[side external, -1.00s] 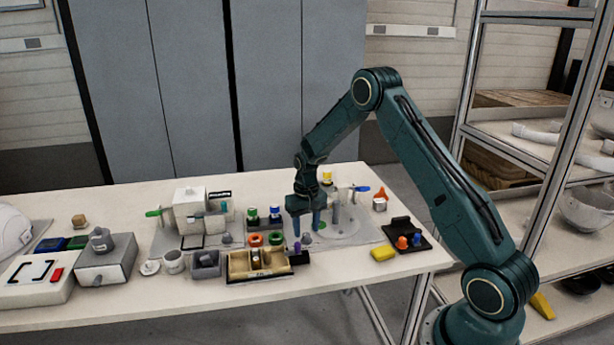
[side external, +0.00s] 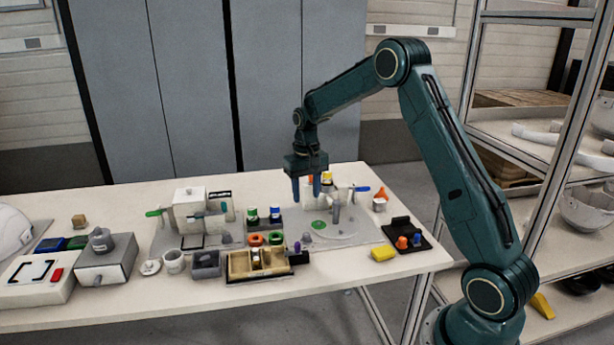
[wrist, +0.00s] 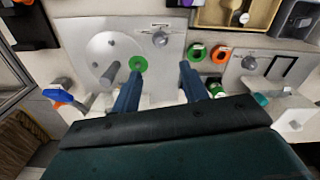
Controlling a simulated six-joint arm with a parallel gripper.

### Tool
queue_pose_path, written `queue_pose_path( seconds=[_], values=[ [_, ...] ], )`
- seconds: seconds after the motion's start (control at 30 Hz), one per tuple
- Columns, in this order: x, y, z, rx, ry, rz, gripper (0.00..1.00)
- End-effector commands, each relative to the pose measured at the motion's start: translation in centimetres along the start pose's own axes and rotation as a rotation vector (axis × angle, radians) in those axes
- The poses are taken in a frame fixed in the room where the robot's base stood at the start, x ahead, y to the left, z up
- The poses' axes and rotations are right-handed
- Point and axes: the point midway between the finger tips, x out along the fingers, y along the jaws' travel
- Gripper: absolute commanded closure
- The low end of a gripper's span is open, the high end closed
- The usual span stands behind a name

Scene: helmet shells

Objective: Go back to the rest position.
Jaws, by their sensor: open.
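My gripper (side external: 306,187) is in the air above the work table (side external: 345,290), its two blue fingers pointing down and apart with nothing between them. In the wrist view the open fingers (wrist: 160,75) show over a grey plate (wrist: 100,28) with a round disc, grey posts and a green round spot (wrist: 138,64). In the side view the green spot (side external: 319,224) lies below and a little right of the fingers. The fingers hide part of the small items behind them.
A divided wooden tray (side external: 240,264) stands at the table's front. A white machine (side external: 190,210) stands left. Metal shelving (side external: 530,130) is behind my arm at right.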

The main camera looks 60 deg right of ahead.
Motion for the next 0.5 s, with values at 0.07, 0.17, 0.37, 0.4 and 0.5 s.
queue_pose_path(
  seconds=[0.07,0.17,0.37,0.4,0.5],
  values=[
    [0.0,0.0,0.0,0.000,0.000,0.000,0.56],
    [0.0,0.0,0.0,0.000,0.001,0.000,0.56],
    [-0.5,-0.2,0.2,-0.006,0.007,-0.001,0.56],
    [-0.8,-0.3,0.4,-0.009,0.011,-0.001,0.56],
    [-1.9,-0.8,1.0,-0.023,0.023,-0.003,0.56]
  ],
)
